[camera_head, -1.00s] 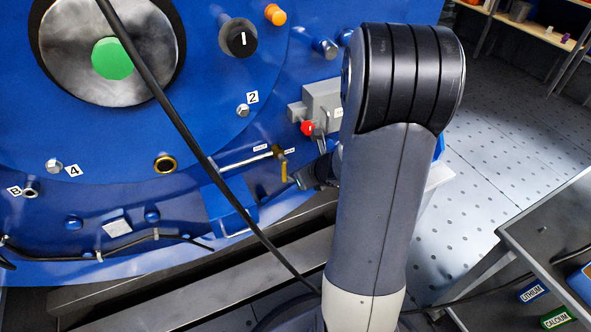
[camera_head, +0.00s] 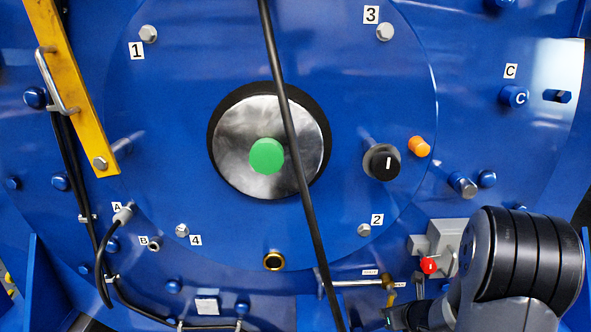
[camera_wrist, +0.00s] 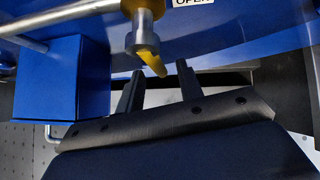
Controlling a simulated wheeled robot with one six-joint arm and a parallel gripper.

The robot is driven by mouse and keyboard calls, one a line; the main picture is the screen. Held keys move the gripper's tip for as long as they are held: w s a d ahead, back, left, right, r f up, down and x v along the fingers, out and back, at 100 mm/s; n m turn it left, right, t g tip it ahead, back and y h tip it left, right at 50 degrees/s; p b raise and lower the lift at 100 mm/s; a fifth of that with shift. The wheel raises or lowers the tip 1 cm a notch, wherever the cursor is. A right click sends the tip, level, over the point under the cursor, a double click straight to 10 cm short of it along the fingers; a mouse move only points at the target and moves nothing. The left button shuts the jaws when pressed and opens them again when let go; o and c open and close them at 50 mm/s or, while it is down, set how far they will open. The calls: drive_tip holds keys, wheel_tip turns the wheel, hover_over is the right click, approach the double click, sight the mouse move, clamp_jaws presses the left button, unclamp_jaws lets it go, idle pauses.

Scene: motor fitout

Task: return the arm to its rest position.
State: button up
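My arm (camera_head: 520,262) shows at the lower right of the head view, bent with its dark elbow joint uppermost. My gripper (camera_wrist: 158,76) is in the wrist view with its two dark fingers apart and nothing between them. The yellow valve lever (camera_wrist: 147,40) on the pipe is just ahead of the fingertips; I cannot tell whether they touch. In the head view the yellow lever (camera_head: 391,297) is left of my arm, low on the blue motor housing. The fingers are not clear in the head view.
The blue motor face (camera_head: 330,60) fills the head view. A grey switch box (camera_head: 444,238) with a red knob (camera_head: 429,265) is close beside my elbow. A black cable (camera_head: 290,130) hangs across the face. A blue block (camera_wrist: 62,80) is left of my gripper.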

drive_tip(key=x, duration=0.3)
drive_tip(key=shift+w+f+b, duration=0.1)
drive_tip(key=shift+w+b, duration=0.05)
drive_tip(key=shift+b, duration=0.15)
drive_tip(key=shift+a, duration=0.1)
